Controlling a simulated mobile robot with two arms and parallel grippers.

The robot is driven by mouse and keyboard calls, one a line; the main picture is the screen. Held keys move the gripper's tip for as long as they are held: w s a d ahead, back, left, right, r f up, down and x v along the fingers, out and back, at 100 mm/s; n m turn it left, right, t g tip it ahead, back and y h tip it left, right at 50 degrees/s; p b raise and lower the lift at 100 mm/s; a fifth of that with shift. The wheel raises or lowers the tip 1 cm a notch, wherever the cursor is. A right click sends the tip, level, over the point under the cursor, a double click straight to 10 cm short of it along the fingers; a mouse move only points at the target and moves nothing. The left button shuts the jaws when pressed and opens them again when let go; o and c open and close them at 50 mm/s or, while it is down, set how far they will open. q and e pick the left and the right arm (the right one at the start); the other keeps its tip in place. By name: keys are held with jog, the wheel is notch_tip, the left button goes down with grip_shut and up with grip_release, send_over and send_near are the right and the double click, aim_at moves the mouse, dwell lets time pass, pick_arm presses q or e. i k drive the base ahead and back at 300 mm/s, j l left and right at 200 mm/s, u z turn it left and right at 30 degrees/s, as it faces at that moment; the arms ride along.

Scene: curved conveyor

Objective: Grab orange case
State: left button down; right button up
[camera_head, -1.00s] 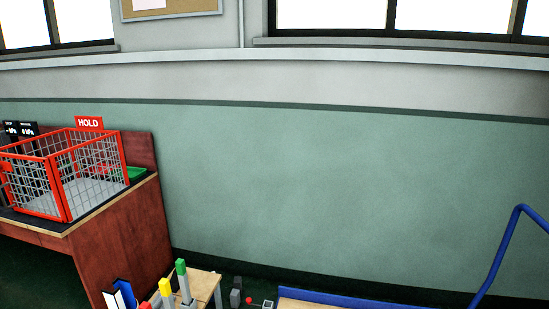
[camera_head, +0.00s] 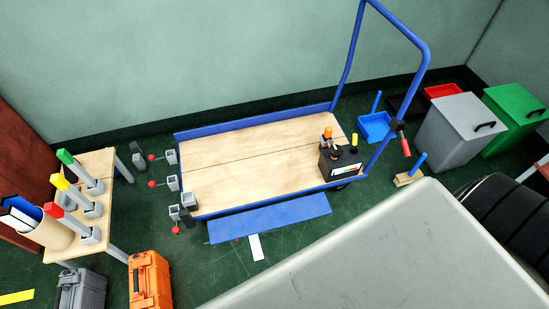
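An orange case (camera_head: 150,284) stands upright on the dark green floor at the lower left of the head view, its handle on top. Its bottom part is cut off by the picture's lower edge. A grey case (camera_head: 81,290) of similar shape stands just left of it. Neither of my grippers is in view.
A small wooden table (camera_head: 107,218) with colour-topped posts stands behind the cases. A blue-framed cart (camera_head: 250,163) with a wooden deck fills the middle, carrying a black box (camera_head: 340,163). Grey (camera_head: 462,133) and green (camera_head: 515,112) bins stand right. A pale grey surface covers the lower right.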

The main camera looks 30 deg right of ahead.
aim_at(150, 287)
jog(key=u, duration=1.05)
